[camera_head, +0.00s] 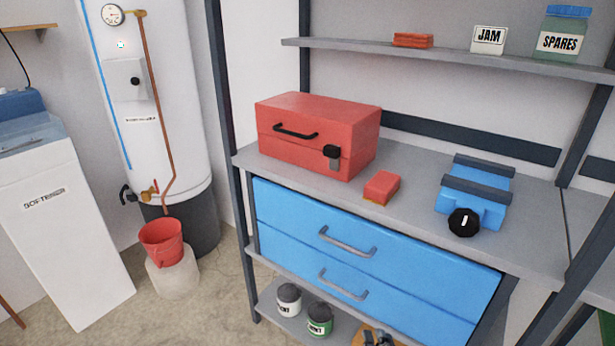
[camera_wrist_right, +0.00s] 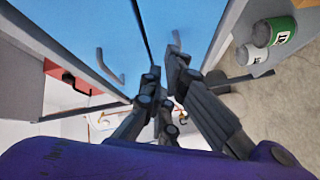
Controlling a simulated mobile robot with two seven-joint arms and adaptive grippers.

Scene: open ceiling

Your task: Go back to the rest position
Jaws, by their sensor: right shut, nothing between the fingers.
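My right gripper (camera_wrist_right: 164,64) shows in the right wrist view, its dark fingers closed together and holding nothing. Beyond the fingertips are the blue drawer fronts (camera_wrist_right: 75,28) of the workbench, seen at a steep tilt. I cannot tell the exact gap between the fingertips and the drawers. Neither gripper shows in the head view, and my left gripper is in no view. In the head view the workbench (camera_head: 410,180) carries a closed red toolbox (camera_head: 350,125), a small red block (camera_head: 382,187) and a blue vise (camera_head: 486,213).
Two blue drawers (camera_head: 300,225) sit shut below the benchtop. Paint cans (camera_head: 320,320) stand on the lower shelf. A shelf above holds a jam box (camera_head: 488,40) and a spares jar (camera_head: 562,38). A water heater (camera_head: 165,90) and red bucket (camera_head: 161,242) stand left.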

